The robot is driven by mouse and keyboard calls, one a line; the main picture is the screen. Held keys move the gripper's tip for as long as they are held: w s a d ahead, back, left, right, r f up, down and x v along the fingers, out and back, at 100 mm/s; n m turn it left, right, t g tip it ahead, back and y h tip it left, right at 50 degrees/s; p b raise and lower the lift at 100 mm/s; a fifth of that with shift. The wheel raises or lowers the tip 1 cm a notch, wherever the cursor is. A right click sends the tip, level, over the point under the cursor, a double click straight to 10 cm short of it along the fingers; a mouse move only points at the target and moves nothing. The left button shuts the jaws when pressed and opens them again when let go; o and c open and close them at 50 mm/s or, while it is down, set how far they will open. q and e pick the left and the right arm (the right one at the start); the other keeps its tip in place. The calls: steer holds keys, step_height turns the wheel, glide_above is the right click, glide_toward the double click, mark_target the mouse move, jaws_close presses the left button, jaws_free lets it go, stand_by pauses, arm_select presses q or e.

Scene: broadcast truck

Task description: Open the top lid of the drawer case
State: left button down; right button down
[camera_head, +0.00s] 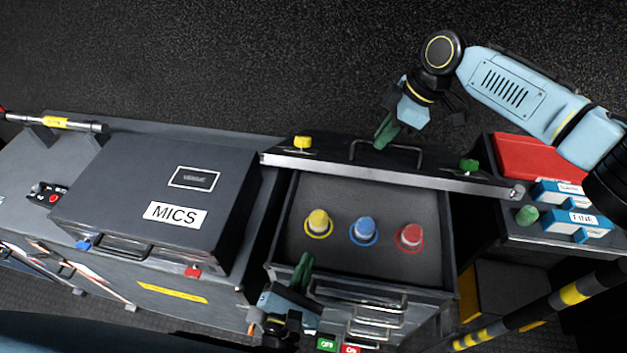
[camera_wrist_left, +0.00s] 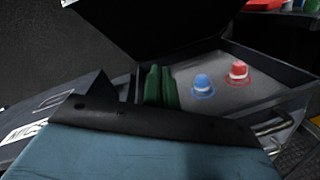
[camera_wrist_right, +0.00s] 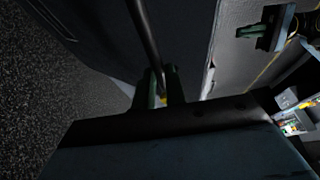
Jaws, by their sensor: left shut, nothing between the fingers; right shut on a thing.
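The drawer case (camera_head: 365,300) stands in the middle of the head view with its top lid (camera_head: 390,172) raised and tilted back. Inside are a yellow, a blue and a red knob-like piece on a grey floor; the blue and red ones show in the left wrist view. My right gripper (camera_head: 384,136) is behind the lid, shut on the lid's handle (camera_head: 413,150); the dark handle bar (camera_wrist_right: 147,40) runs between its fingers in the right wrist view. My left gripper (camera_head: 304,268) is shut and empty at the case's front left edge; its green fingers (camera_wrist_left: 160,86) show in the left wrist view.
A closed black MICS case (camera_head: 160,190) stands on the left. On the right is a surface with a red case (camera_head: 530,158), blue-and-white boxes (camera_head: 572,222) and a green piece (camera_head: 527,215). A yellow-black striped bar (camera_head: 530,310) crosses the lower right.

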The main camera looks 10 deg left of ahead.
arm_select(q)
step_height(320, 180, up, 7)
steer(key=n+t+y, duration=0.2)
steer(key=n+y, duration=0.1)
steer(key=n, duration=0.5)
arm_select(e)
steer(key=shift+w+d+f, duration=0.15)
steer(key=shift+d+f, duration=0.05)
steer(key=shift+f, duration=0.1)
arm_select(q)
glide_toward(317, 164)
steer(key=w+f, duration=0.2)
steer(key=w, duration=0.2)
steer(key=shift+w+a+r, duration=0.1)
steer(key=shift+w+r, duration=0.4)
steer(key=shift+r, duration=0.2)
steer(key=shift+w+a+r, duration=0.1)
steer(key=shift+w+r, duration=0.4)
steer(key=shift+r, duration=0.15)
